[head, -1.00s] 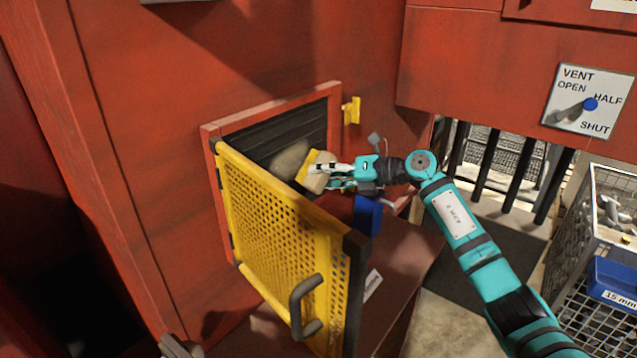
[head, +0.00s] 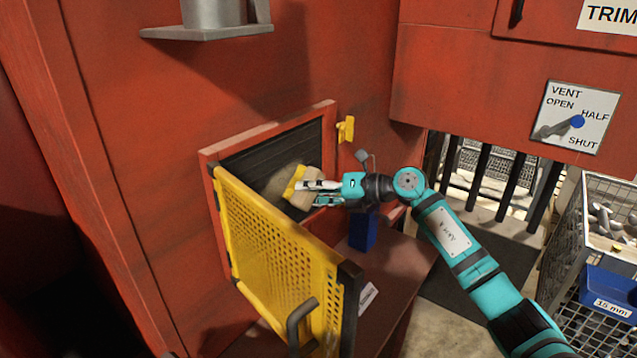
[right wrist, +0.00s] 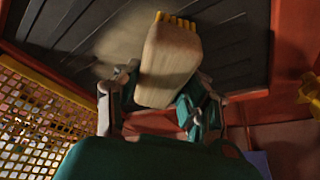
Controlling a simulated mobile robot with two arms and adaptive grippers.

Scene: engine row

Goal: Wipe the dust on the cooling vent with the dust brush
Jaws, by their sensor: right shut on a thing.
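The cooling vent (head: 246,158) is a dark slatted panel in a red frame on the red wall; its slats also show in the right wrist view (right wrist: 240,40). A patch of tan dust (head: 276,180) lies on the slats, partly hidden by the brush. My right gripper (head: 318,192) is shut on the dust brush (right wrist: 168,62), a pale wooden block with yellow bristles. The bristles point at the slats beside the dust; I cannot tell whether they touch. My left gripper is not in view.
The yellow perforated door (head: 270,240) stands open in front of the vent's lower part. A blue block (head: 363,232) stands on the ledge below my right gripper. A yellow latch (head: 346,129) sits right of the frame. The vent lever plate (head: 574,118) is at right.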

